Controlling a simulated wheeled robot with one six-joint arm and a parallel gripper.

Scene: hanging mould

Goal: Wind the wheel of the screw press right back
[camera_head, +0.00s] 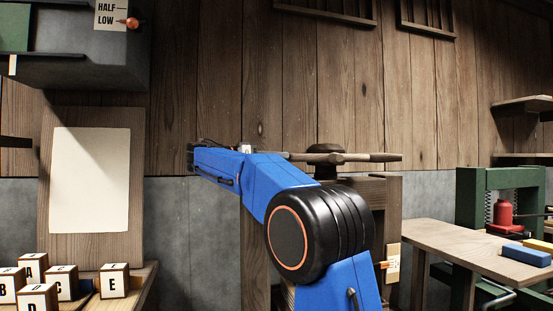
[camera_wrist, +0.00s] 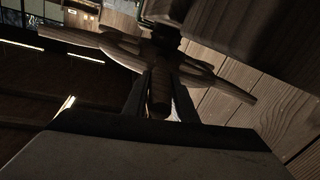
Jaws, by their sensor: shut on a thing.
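The press wheel (camera_head: 378,157) is seen nearly edge-on in the head view, with brown wooden spokes and a dark hub (camera_head: 325,150) on top of a wooden frame (camera_head: 383,190). In the wrist view the wheel's spokes (camera_wrist: 232,89) spread left and right, and one spoke (camera_wrist: 160,92) points towards the camera. My gripper (camera_wrist: 160,98) is shut on that near spoke, a finger on each side of it. My blue arm hides the gripper and part of the wheel in the head view. The press below the wheel is mostly hidden behind my arm.
Lettered blocks (camera_head: 62,282) stand on a wooden shelf at lower left. A dark box with a HALF and LOW scale (camera_head: 112,12) hangs at upper left. A bench (camera_head: 440,240) and a green frame (camera_head: 468,205) with a red jack (camera_head: 503,215) stand at right.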

